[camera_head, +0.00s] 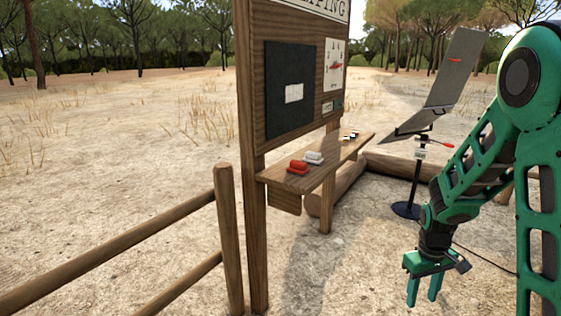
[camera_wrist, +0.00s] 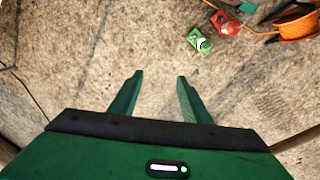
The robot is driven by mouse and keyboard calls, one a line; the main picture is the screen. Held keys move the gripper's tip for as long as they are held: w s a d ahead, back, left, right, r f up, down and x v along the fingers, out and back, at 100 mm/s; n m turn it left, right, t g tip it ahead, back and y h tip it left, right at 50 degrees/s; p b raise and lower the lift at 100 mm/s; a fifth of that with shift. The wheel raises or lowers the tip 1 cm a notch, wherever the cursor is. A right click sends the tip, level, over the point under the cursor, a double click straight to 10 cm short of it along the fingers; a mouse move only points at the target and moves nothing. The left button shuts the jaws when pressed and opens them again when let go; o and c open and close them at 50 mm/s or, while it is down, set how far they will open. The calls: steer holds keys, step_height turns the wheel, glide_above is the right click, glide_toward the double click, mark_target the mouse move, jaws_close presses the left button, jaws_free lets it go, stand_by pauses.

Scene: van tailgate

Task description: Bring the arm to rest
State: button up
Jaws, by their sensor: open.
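My green arm reaches down at the right of the head view. My gripper (camera_head: 424,290) hangs at its end with the fingers pointing down, open and empty, in front of the ground to the right of the wooden board. In the wrist view my gripper (camera_wrist: 158,82) shows two green fingers spread apart over bare ground, with nothing between them.
A wooden notice board (camera_head: 246,130) with a shelf (camera_head: 335,160) holds a red item (camera_head: 298,168) and a white item (camera_head: 314,157). A tilted panel stand (camera_head: 405,209) is behind my arm. A rail fence (camera_head: 225,230) is left. The wrist view shows an orange cable reel (camera_wrist: 296,22), red object (camera_wrist: 226,24) and green object (camera_wrist: 199,40).

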steer(key=s+r+m, duration=0.2)
steer(key=s+r, duration=0.3)
steer(key=s, duration=0.3)
steer(key=s+d+r+m, duration=0.1)
steer(key=s+r+m, duration=0.2)
steer(key=s+r, duration=0.3)
steer(key=s+d+r+m+y, duration=0.1)
steer(key=s+r+m, duration=0.2)
steer(key=s, duration=0.9)
steer(key=shift+d+r, duration=0.15)
steer(key=shift+r, duration=1.05)
